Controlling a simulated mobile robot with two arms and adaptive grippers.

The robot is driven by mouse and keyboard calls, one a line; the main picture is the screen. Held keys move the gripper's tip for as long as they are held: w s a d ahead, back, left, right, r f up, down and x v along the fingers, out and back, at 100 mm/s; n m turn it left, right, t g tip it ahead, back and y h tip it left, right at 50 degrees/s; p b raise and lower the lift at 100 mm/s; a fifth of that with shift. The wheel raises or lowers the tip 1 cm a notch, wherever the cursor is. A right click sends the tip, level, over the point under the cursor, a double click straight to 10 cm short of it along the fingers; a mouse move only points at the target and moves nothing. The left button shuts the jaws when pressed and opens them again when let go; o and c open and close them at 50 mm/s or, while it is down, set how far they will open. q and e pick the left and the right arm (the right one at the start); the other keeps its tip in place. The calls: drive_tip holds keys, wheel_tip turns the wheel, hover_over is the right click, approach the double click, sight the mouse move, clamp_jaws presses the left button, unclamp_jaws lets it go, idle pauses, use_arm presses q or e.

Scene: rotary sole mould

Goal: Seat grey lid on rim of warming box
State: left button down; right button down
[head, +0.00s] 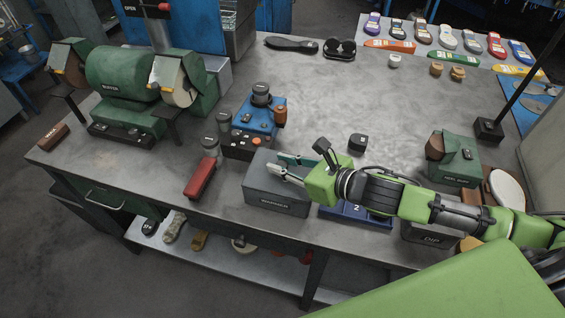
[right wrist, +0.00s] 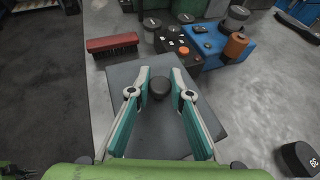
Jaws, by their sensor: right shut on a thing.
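The warming box (head: 277,205), dark grey and labelled WARMER, stands near the front edge of the bench. The grey lid (head: 259,164) is over its top in the head view, roughly lined up with the box; whether it touches the rim all round cannot be told. In the right wrist view the square lid (right wrist: 125,75) has a round dark knob (right wrist: 160,88) at its middle. My right gripper (head: 277,165) is shut on the lid by this knob, with a finger on each side.
A red brush (head: 200,178) lies left of the box, and a blue control unit (head: 262,115) stands behind it. A blue tray marked 2 (head: 352,213) is close on the right, under my arm. A small black block (head: 357,143) is behind.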

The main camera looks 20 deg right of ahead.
drive_tip(key=c, duration=1.8)
unclamp_jaws()
drive_tip(key=shift+f, duration=0.1)
drive_tip(key=shift+o, duration=0.2)
drive_tip(key=v, duration=0.6)
drive_tip(key=shift+s+f, duration=0.1)
drive_tip(key=shift+f, duration=0.05)
drive_tip(key=shift+v, duration=0.8)
